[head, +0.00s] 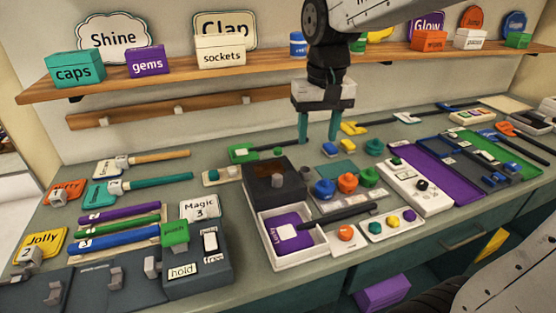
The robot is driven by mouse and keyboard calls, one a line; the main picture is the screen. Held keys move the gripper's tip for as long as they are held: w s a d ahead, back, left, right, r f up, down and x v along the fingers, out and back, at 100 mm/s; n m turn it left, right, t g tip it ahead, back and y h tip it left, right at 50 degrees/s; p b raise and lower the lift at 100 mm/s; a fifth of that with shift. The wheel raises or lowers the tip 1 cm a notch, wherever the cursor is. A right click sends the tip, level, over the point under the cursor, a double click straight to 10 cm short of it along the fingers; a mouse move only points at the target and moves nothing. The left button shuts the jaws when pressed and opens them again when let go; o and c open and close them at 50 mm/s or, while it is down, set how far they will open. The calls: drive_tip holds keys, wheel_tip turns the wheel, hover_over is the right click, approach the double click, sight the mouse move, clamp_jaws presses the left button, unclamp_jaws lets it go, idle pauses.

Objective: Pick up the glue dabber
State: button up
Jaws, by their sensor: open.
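My gripper (319,138) hangs over the middle of the bench in the head view. Its two teal fingers point down, apart, with nothing between them. I cannot tell for sure which thing is the glue dabber; no label naming it is readable. A black-handled tool (348,214) lies across an open white box (287,263) in front of my gripper. Two more handled tools lie at the left, one wooden (160,156) and one teal (158,182). A green piece (243,153) lies just left of my gripper's fingers.
A purple panel (435,173) and blue trays fill the right. A wooden shelf (180,77) with labelled boxes runs along the back wall. The bench is crowded.

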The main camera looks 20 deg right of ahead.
drive_tip(key=w+f, duration=0.3)
drive_tip(key=w, duration=0.6)
drive_tip(key=m, duration=0.1)
hover_over(278, 148)
drive_tip(key=shift+g, duration=0.3)
drive_tip(key=f, duration=0.6)
drive_tip(key=shift+s+a+f, duration=0.15)
drive_tip(key=shift+s+f, duration=0.1)
drive_tip(key=shift+s, duration=0.15)
drive_tip(key=f, duration=0.8)
drive_tip(key=shift+w+f, duration=0.25)
drive_tip(key=shift+w, duration=0.05)
drive_tip(key=shift+c, duration=0.3)
drive_tip(key=c, duration=1)
